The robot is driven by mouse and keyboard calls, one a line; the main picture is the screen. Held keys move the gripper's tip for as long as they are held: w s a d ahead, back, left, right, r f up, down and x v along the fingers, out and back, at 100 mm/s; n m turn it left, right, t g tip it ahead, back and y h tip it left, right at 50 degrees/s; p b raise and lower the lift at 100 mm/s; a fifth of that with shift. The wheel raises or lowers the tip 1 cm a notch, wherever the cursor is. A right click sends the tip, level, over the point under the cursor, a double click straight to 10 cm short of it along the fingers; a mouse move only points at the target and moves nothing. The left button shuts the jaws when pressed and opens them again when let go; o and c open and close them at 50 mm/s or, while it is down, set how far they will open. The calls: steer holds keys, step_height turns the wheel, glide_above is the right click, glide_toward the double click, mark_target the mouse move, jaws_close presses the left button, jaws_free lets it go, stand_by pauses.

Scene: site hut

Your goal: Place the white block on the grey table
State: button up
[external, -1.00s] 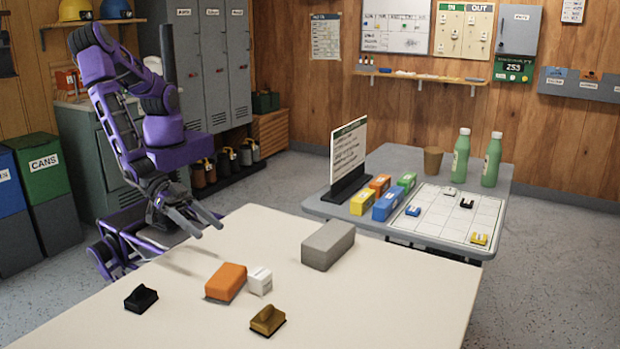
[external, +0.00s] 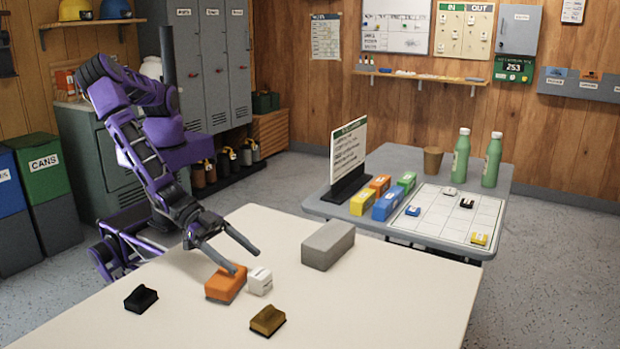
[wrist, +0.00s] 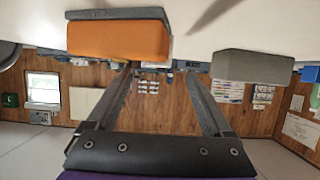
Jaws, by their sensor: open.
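The white block (external: 259,281) stands on the near cream table (external: 380,305), right beside an orange block (external: 226,283). My gripper (external: 246,261) is open and empty, its fingers spread just above and behind the orange and white blocks. In the wrist view, the orange block (wrist: 118,41) shows large near the top, beyond my open fingers (wrist: 158,76); the white block is mostly or wholly hidden there. The grey table (external: 408,157) stands at the back right, with bare surface around its items.
A grey block (external: 328,245), a black stamp-like piece (external: 141,298) and a brown one (external: 267,320) sit on the cream table. The grey table holds a sign (external: 348,155), small coloured boxes (external: 387,204), a white grid board (external: 450,215), a brown cup (external: 433,160) and green bottles (external: 461,155).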

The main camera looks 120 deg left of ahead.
mark_target(255, 271)
steer(key=x, duration=0.5)
steer(key=shift+d, duration=0.25)
steer(key=shift+c, duration=0.2)
jaws_close()
